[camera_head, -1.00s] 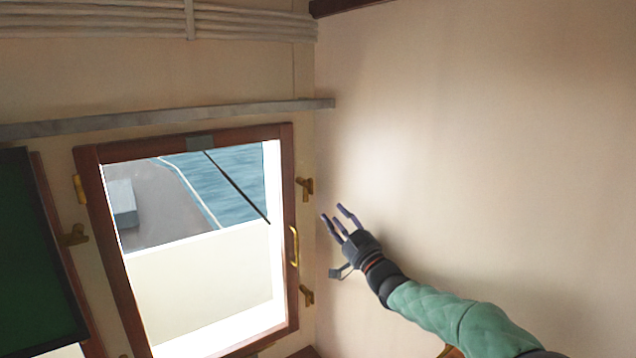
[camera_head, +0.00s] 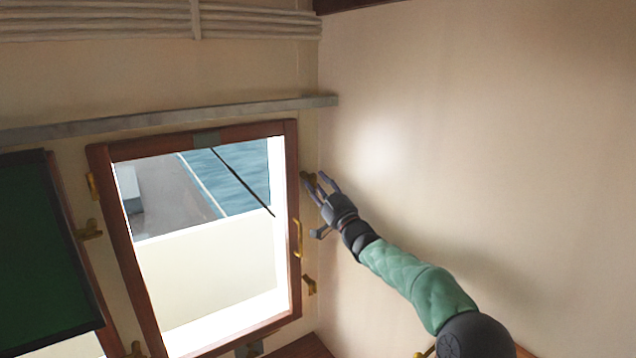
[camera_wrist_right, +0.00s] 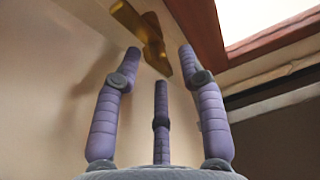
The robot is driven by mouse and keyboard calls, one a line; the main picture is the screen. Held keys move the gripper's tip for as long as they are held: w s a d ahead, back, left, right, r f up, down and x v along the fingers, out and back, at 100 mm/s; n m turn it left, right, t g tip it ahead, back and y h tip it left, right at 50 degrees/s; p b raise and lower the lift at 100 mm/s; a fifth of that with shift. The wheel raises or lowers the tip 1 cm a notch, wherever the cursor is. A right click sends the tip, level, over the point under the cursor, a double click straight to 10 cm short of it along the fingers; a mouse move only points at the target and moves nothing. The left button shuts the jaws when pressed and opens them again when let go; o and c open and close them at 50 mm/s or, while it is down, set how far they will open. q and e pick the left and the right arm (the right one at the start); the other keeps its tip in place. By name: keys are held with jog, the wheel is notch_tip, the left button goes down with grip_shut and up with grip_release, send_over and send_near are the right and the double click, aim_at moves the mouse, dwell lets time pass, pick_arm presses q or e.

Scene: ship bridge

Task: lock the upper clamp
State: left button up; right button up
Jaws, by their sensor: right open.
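The upper clamp (camera_head: 308,177) is a brass fitting on the wall just right of the window frame, near its upper part. My right gripper (camera_head: 322,184) is at the clamp in the head view and partly covers it. In the right wrist view the clamp (camera_wrist_right: 150,40) lies just beyond the fingertips, its shape angled across the top. The three purple fingers of my right gripper (camera_wrist_right: 160,75) are spread, with nothing between them. I cannot tell whether a finger touches the clamp. My left gripper is not in view.
The wooden window frame (camera_head: 293,215) stands left of the gripper, with a brass handle (camera_head: 298,238) on its right side. A lower clamp (camera_head: 309,285) sits below. A dark green panel (camera_head: 45,255) is at far left. The wall (camera_head: 480,130) to the right is bare.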

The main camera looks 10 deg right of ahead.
jog(key=shift+a+r, duration=0.15)
jog(key=shift+r, duration=0.05)
jog(key=shift+w, duration=0.15)
grip_shut()
